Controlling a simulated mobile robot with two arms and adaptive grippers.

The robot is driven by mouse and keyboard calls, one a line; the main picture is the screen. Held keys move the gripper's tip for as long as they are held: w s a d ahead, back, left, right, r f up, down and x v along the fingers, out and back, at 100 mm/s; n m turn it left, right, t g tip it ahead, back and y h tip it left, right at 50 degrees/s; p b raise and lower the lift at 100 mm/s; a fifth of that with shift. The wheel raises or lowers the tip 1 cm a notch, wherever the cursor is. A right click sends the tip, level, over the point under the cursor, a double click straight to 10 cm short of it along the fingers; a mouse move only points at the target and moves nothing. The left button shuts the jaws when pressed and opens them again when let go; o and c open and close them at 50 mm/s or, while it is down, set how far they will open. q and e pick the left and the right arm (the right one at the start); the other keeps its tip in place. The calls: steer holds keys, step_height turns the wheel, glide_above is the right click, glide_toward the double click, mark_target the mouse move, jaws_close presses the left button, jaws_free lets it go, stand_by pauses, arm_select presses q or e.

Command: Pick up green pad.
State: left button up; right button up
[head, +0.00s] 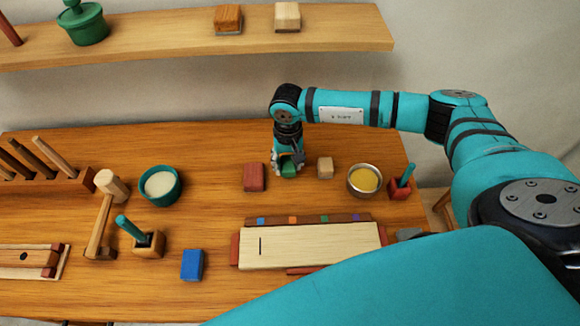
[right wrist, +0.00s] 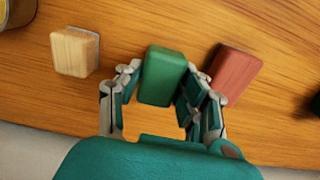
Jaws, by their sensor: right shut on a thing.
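The green pad (right wrist: 162,77) is a small rounded block between the fingers of my right gripper (right wrist: 160,95) in the right wrist view. In the head view the pad (head: 289,169) shows at the table's back, mostly covered by my right gripper (head: 289,160) reaching down from above. The right gripper is shut on the pad. I cannot tell whether the pad still touches the table. My left gripper is not in view.
A red block (head: 255,177) lies close left of the pad and a pale wooden block (head: 325,168) close right. A yellow-filled bowl (head: 365,180) stands farther right. A pale board (head: 310,246) and a blue block (head: 192,265) lie nearer. A shelf (head: 180,40) hangs behind.

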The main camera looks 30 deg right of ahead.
steer(key=s+a+b, duration=0.1)
steer(key=s+a, duration=0.2)
steer(key=s+a+b, duration=0.2)
steer(key=s+a, duration=0.1)
steer(key=s+a+r+b, duration=0.1)
steer(key=s+a, duration=0.2)
steer(key=shift+s+a+b, duration=0.25)
steer(key=shift+a+b, duration=0.1)
steer(key=shift+s+a+r, duration=0.15)
steer(key=shift+s+a, duration=0.25)
steer(key=shift+s, duration=0.1)
